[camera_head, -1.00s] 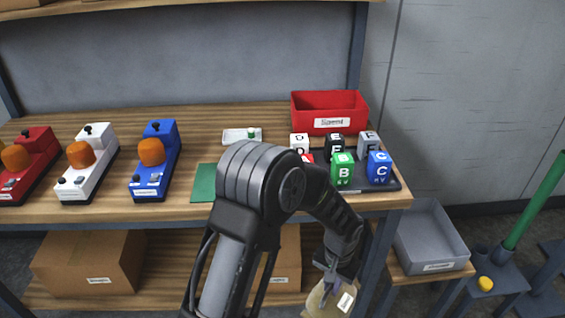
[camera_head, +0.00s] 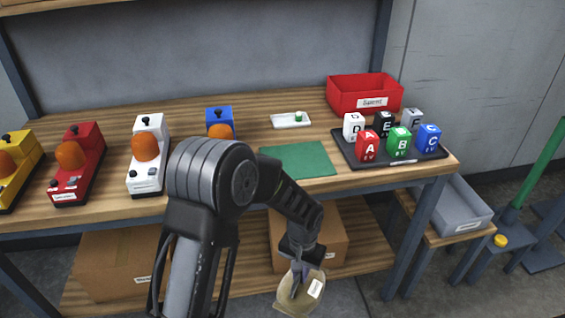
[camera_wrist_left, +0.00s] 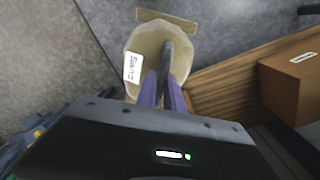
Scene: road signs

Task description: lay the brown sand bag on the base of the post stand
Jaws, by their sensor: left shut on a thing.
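The sand bag (camera_head: 292,300) is tan with a white label and hangs in my left gripper (camera_head: 301,272), in front of the lower shelf and above the floor. In the left wrist view the bag (camera_wrist_left: 150,45) shows its "Sand" label, and the purple-grey fingers (camera_wrist_left: 165,85) are closed on it. A green post (camera_head: 541,165) rises at the far right edge, leaning in the picture. Blue-grey metal parts (camera_head: 545,258) stand low near it; which of them is the post stand's base is unclear. The bag is well left of the post. My right gripper is not in view.
A shelf unit (camera_head: 90,222) fills the left and middle, with beacon lamps, lettered blocks on a black tray (camera_head: 400,162) and a red bin (camera_head: 365,95). Cardboard boxes (camera_head: 120,265) sit below. A grey bin (camera_head: 465,210) on a low stand lies between shelf and post.

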